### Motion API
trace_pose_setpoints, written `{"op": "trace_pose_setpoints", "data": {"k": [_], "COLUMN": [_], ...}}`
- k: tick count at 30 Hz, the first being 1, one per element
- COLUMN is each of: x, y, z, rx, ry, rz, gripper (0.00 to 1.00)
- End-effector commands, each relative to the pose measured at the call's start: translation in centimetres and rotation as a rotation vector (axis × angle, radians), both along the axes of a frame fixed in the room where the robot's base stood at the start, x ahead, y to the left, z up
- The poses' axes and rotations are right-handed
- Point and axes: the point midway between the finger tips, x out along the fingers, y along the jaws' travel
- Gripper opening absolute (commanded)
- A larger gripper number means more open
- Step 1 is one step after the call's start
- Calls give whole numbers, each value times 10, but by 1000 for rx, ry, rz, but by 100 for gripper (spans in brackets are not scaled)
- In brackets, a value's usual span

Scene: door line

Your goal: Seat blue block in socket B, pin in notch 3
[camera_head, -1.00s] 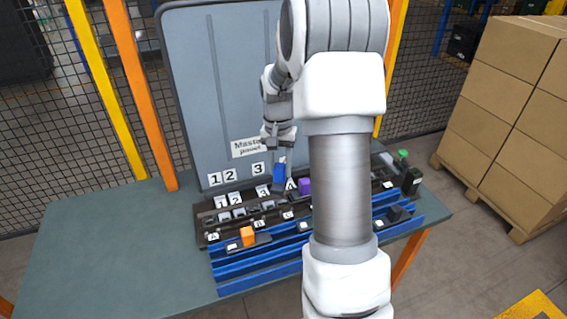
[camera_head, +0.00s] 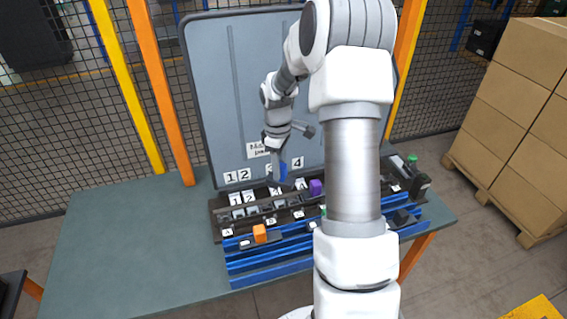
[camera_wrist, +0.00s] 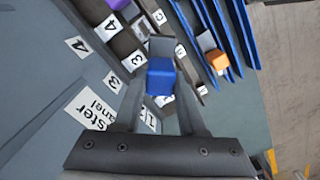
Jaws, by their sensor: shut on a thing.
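My gripper (camera_head: 279,168) is shut on the blue block (camera_head: 284,171), in front of the lower part of the grey panel and above the socket row. In the wrist view the blue block (camera_wrist: 160,77) sits between the two fingertips (camera_wrist: 160,85). The label B (camera_head: 271,221) shows on the dark rail's front edge, right of label A (camera_head: 227,232). Number tags (camera_head: 243,199) stand behind the rail. The block hides part of the tags behind it. The pin and notch 3 of socket B cannot be made out.
A purple block (camera_head: 316,187) stands in the row to the right. An orange block (camera_head: 260,233) sits on the blue front rails (camera_head: 270,267). My arm hides the row's right middle. The table's left (camera_head: 120,240) is clear.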

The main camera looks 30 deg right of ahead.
Motion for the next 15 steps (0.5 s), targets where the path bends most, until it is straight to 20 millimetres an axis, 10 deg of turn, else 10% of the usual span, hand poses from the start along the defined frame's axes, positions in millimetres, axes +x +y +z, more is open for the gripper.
{"op": "trace_pose_setpoints", "data": {"k": [15], "x": [11], "y": [15], "z": [5], "rx": [17], "ry": [-6], "rz": [621], "gripper": [0]}}
